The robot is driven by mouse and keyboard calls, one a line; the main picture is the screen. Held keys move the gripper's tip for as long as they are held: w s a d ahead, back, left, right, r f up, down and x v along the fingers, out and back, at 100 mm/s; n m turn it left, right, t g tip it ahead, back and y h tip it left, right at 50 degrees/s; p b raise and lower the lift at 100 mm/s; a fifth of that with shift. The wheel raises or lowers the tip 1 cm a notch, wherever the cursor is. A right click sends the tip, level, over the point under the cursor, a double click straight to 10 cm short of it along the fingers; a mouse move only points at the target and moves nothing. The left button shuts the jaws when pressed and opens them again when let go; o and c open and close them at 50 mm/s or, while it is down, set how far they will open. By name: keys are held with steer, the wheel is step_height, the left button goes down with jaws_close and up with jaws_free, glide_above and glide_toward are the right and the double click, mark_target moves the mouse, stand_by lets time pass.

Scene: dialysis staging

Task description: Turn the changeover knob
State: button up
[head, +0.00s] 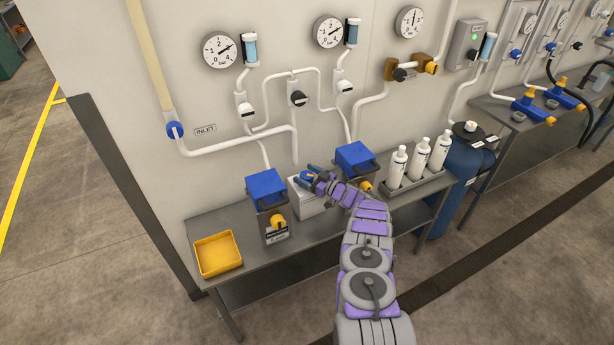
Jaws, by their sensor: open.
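The white box stands between two blue-topped units, the left one (266,187) and the right one (355,156). A changeover knob is not clearly identifiable. A knob on the white box may be hidden by my gripper and wrist; I cannot tell whether the fingers touch anything. A black knob (297,98) sits on the wall pipes above, apart from my gripper. White-handled valves flank it, left (246,111) and right (345,87).
A yellow tray (218,254) lies on the left end of the metal bench (313,228). White bottles (397,166) stand in a rack to the right, beside a blue tank (463,175). Gauges (220,49) and pipes line the wall. The floor in front is clear.

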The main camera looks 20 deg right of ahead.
mark_target(307, 175)
step_height(307, 175, up, 4)
steer(key=shift+d+f+p, duration=0.1)
steer(key=shift+p, duration=0.45)
steer(key=shift+s+f, duration=0.1)
steer(key=shift+s, duration=0.3)
steer(key=s+a+r+p, duration=0.1)
steer(key=s+a+p, duration=0.2)
steer(key=s, duration=1.1)
steer(key=shift+s+a, duration=0.3)
steer(key=shift+a, duration=0.5)
steer(key=shift+w+r, duration=0.1)
steer(key=shift+r, duration=0.05)
